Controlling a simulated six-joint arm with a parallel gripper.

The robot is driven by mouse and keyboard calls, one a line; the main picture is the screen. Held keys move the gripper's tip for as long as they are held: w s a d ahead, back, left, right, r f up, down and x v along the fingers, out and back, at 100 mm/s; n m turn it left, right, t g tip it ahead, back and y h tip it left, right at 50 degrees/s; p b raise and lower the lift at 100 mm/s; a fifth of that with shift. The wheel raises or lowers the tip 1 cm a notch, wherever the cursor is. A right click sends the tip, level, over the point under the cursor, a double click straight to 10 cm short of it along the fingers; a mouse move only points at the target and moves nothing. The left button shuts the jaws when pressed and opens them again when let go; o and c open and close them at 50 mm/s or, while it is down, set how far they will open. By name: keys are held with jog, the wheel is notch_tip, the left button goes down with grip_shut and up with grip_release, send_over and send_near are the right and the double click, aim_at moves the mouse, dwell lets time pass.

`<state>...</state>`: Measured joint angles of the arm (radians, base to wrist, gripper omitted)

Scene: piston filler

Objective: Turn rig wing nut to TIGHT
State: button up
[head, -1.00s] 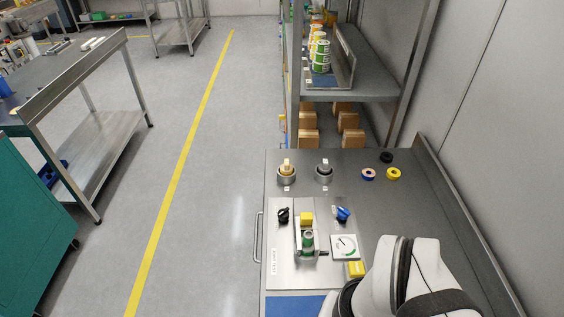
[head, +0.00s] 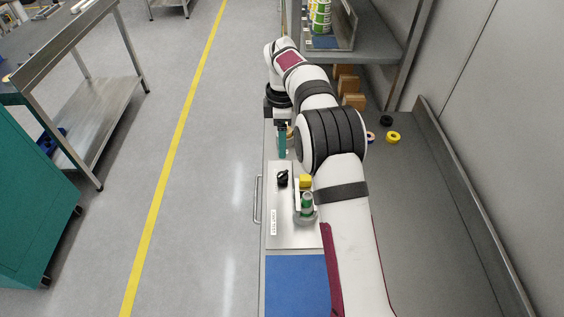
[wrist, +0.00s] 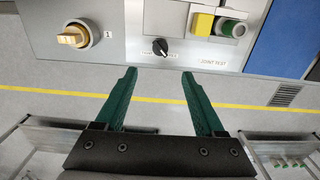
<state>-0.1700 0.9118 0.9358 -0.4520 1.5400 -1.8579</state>
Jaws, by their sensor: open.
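The rig plate (head: 273,235), lettered "JOINT TEST", lies on the bench. A small black winged knob (head: 282,178), apparently the rig wing nut, sits on its upper left. It also shows in the wrist view (wrist: 160,46), with a white mark on it.
A gold-topped fitting (wrist: 73,38) in a grey collar stands to one side. A yellow block (wrist: 203,23) and a green-and-grey cylinder (wrist: 232,30) stand on the plate. A blue mat (head: 296,285) lies in front. My arm hides the plate's right side.

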aim_at(282, 175)
notch_tip(282, 175, down, 14)
jog(key=shift+r, duration=0.25)
grip_shut()
